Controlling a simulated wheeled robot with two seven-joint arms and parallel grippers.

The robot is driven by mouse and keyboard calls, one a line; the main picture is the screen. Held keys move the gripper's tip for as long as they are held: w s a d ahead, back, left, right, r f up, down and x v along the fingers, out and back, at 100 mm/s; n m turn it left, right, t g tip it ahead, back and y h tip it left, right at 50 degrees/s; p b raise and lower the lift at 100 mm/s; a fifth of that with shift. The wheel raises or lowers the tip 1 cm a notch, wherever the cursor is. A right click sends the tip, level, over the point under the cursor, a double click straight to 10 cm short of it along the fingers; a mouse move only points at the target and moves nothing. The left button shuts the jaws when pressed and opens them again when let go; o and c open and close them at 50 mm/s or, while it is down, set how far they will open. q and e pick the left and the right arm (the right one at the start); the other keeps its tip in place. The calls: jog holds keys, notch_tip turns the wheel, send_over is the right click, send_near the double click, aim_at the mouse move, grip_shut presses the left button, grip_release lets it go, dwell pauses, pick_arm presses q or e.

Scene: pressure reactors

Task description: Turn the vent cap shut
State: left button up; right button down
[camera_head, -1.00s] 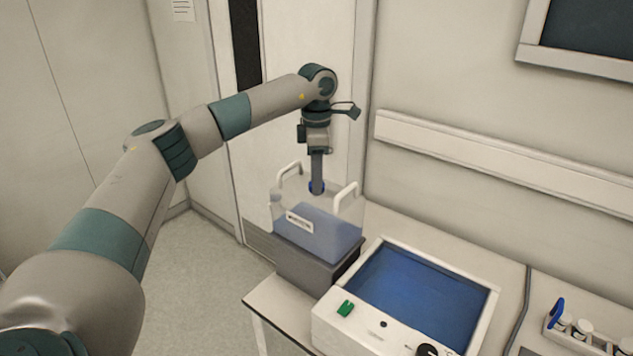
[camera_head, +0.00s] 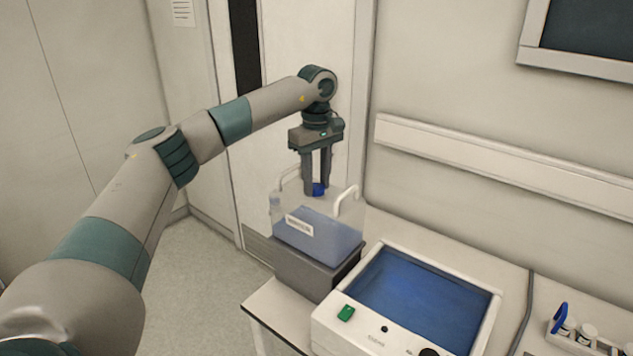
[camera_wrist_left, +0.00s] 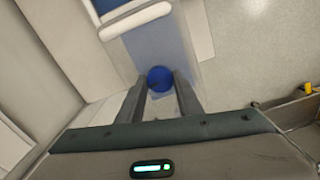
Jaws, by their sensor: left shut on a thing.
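The blue vent cap (camera_head: 319,189) is on top of a clear container (camera_head: 318,236) with bluish liquid, two white handles and a white label. My left gripper (camera_head: 317,188) points straight down over the container, one finger on each side of the cap. In the left wrist view the cap (camera_wrist_left: 160,79) sits between the two fingertips of my left gripper (camera_wrist_left: 160,84), which are shut on it. The fingers hide part of the cap in the head view, and its thread is hidden. My right gripper is not in view.
The container stands on a dark grey block (camera_head: 296,270) at the bench's (camera_head: 266,308) left end. A white device with a blue top panel (camera_head: 418,300) is close on its right. A rack with capped vials (camera_head: 575,335) is at the far right. The wall is behind.

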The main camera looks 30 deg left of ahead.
pick_arm(q)
jog(key=shift+r+m, duration=0.1)
jog(key=shift+m, duration=1.2)
jog(key=o, duration=1)
jog(key=shift+o, duration=0.2)
